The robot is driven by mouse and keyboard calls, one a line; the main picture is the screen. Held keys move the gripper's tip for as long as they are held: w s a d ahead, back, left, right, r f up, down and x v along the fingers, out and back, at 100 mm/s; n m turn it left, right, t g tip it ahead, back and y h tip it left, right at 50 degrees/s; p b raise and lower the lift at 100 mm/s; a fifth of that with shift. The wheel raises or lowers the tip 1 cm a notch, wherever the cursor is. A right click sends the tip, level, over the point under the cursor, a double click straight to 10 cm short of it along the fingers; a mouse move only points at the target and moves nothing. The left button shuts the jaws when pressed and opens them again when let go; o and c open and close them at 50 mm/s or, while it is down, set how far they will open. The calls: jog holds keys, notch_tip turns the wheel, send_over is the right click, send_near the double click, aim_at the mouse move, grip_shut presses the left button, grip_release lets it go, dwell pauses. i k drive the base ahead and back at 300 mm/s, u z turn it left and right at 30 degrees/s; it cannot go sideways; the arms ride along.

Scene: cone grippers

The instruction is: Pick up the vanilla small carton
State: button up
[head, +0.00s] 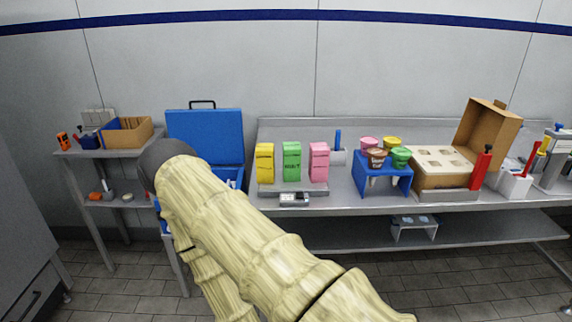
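Three small cartons stand upright in a row on a grey stand on the metal counter: a yellow carton (265,163), a green carton (292,162) and a pink carton (319,162). Their labels are too small to read surely; the yellow one is the likeliest vanilla carton by its colour. My pale, ribbed arm reaches up from the bottom right to a dark rounded joint left of the cartons. My gripper does not show. The cartons stand apart from the visible arm.
A blue stand (382,172) holds several coloured cups right of the cartons. Beyond it are an open cardboard box (440,170) and a red-handled tool (481,168). An open blue case (205,135) stands behind my arm. A small scale-like device (294,199) sits before the cartons.

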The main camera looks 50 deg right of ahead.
aim_at(265, 153)
jog(key=z, duration=0.95)
jog(key=i, duration=0.1)
